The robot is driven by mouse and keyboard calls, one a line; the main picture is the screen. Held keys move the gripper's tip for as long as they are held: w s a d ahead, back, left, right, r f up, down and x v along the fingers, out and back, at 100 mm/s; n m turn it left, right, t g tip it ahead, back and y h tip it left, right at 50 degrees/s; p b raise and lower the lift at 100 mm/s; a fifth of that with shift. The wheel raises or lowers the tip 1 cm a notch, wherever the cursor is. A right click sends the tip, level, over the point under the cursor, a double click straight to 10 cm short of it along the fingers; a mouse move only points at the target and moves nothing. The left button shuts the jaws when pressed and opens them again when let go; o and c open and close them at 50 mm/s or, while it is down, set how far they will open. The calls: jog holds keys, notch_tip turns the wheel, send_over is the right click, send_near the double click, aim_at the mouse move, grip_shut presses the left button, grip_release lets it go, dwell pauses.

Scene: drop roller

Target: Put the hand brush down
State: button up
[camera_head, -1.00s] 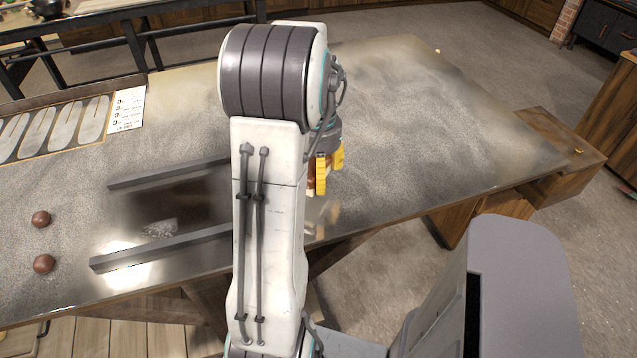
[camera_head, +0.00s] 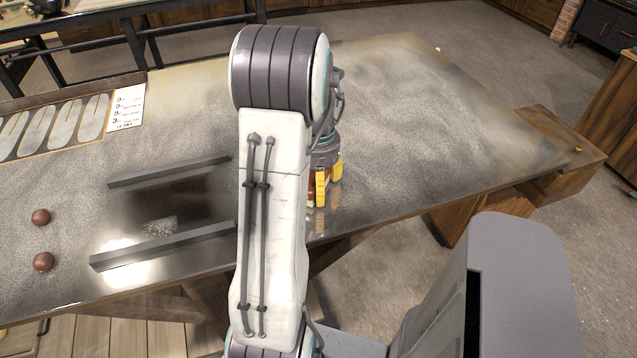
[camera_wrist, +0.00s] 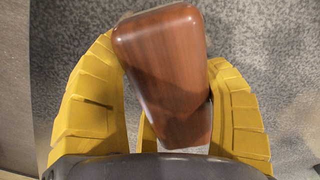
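The hand brush shows its brown wooden body (camera_wrist: 165,65) in the wrist view, between the yellow fingers of my gripper (camera_wrist: 160,75). Both fingers meet its sides, so the gripper looks shut on it. The brush sits tilted between the fingers; its bristles are hidden in the wrist view. In the head view my gripper (camera_head: 322,188) points down over the front part of the grey worktable (camera_head: 420,120), right of two dark bars. Only a sliver of the brush shows there beside the fingers, and I cannot tell whether it touches the tabletop.
Two dark parallel bars (camera_head: 165,245) lie on the table left of my arm, with a small pale patch between them. Two brown balls (camera_head: 41,217) lie at far left. A tray (camera_head: 50,130) and a white card (camera_head: 126,108) are behind. The tabletop right of my gripper is clear.

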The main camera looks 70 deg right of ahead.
jog(key=o, duration=0.5)
jog(key=shift+o, duration=0.2)
notch_tip(320, 180, up, 12)
jog(key=shift+r+p, duration=0.2)
jog(key=shift+p, duration=0.3)
jog(key=w+a+r+n+t+h, duration=0.1)
jog(key=w+a+r+n, duration=0.2)
jog(key=w+a+n, duration=0.95)
jog(key=a+f+n+t, duration=0.1)
jog(key=a+n, duration=0.2)
jog(key=a, duration=0.9)
jog(key=a+f+n+t+y, duration=0.1)
jog(key=a+n, duration=0.3)
jog(key=a, duration=0.9)
jog(key=shift+s+f+t, duration=0.15)
jog(key=shift+f+t, duration=0.2)
jog(key=shift+t, duration=0.15)
